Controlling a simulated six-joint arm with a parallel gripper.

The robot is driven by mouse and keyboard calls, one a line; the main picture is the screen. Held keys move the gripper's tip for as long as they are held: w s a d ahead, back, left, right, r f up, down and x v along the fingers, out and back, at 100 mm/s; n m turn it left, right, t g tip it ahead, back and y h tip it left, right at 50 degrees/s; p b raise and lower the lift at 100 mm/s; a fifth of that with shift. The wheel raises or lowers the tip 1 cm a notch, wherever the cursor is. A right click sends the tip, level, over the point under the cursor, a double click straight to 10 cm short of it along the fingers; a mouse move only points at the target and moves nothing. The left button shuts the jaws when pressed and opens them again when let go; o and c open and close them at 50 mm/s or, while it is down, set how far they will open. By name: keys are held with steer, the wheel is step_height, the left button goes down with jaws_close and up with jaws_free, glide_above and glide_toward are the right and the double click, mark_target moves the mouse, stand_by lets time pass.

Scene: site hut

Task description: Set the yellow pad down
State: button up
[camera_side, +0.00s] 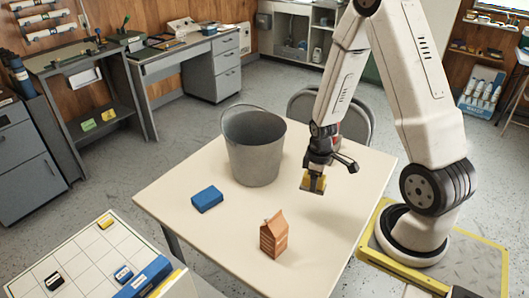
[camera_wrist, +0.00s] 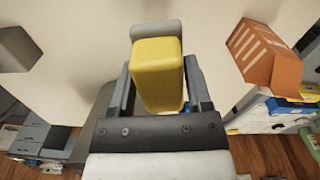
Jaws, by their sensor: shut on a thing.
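The yellow pad (camera_side: 313,184) is a small block held between the jaws of my gripper (camera_side: 314,174). In the side view it hangs above the right part of the cream table (camera_side: 170,190), with a gap below it. In the wrist view the yellow pad (camera_wrist: 158,75) fills the space between the two dark fingers, with a grey part (camera_wrist: 155,32) at its far end. The gripper is shut on it.
A grey metal bucket (camera_side: 255,150) stands at the table's back left. A blue block (camera_side: 207,199) lies left of centre. An orange carton (camera_side: 274,235) stands near the front; it also shows in the wrist view (camera_wrist: 265,52). Bare tabletop lies between bucket, carton and gripper.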

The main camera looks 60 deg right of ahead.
steer(key=w+a+f+n, duration=0.2)
steer(key=w+a+n, duration=0.4)
steer(key=w+a, duration=1.2)
steer(key=shift+s+a+f, duration=0.1)
steer(key=shift+s+f, duration=0.1)
steer(key=shift+f, duration=0.75)
steer(key=shift+s+a+f, duration=0.15)
steer(key=shift+f, duration=0.85)
steer(key=shift+s+a+f, duration=0.1)
steer(key=shift+s+f, duration=0.1)
steer(key=shift+f, duration=0.75)
steer(key=shift+f, duration=0.1)
steer(key=shift+f, duration=2)
steer(key=shift+f, duration=0.1)
steer(key=o, duration=1.3)
steer(key=shift+c, duration=0.2)
